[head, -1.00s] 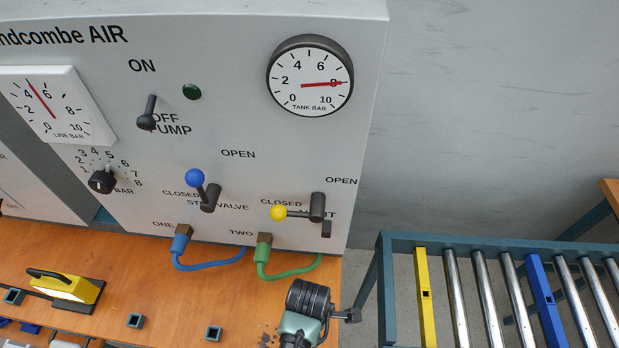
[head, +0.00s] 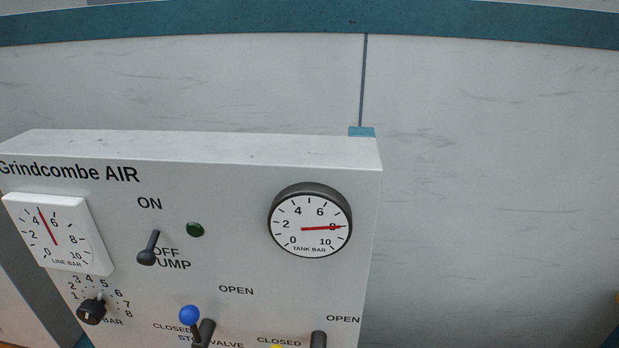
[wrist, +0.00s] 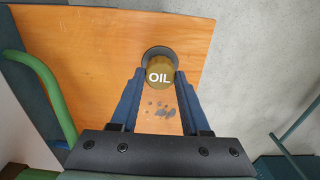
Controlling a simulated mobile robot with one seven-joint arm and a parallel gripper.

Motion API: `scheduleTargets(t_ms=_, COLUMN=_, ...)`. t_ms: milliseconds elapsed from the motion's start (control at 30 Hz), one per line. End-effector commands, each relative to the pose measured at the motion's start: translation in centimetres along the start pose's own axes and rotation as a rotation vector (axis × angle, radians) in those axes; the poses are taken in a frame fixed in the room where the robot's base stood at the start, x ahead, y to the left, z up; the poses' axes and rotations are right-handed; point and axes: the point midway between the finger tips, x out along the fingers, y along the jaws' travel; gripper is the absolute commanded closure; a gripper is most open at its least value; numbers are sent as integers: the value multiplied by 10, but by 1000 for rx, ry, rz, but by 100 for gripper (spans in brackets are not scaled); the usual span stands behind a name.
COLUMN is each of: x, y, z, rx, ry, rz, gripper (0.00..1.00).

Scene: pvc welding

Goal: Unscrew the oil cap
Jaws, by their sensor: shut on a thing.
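The oil cap (wrist: 159,74) is a round brass-coloured cap with white "OIL" lettering, seen from above in the wrist view. It sits in or over a dark round ring (wrist: 160,52) on the wooden bench top. My gripper (wrist: 160,80) is shut on the cap, with one blue finger on each side of it. The lettering reads nearly level. The head view now shows neither the cap nor my gripper.
Dark spots (wrist: 163,110) mark the bench top (wrist: 100,50) near the cap. A green hose (wrist: 45,85) curves at the left of the wrist view. The air panel (head: 230,180) stands before a pale wall (head: 480,150) in the head view.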

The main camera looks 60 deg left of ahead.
Motion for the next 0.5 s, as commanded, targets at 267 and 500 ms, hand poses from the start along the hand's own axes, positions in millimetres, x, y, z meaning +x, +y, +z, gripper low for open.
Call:
scheduleTargets(t_ms=267, x=-2, y=0, z=0, rx=-137, ry=0, rz=0, gripper=100)
scheduleTargets(t_ms=500, x=-2, y=0, z=0, rx=-300, ry=0, rz=-1, gripper=100)
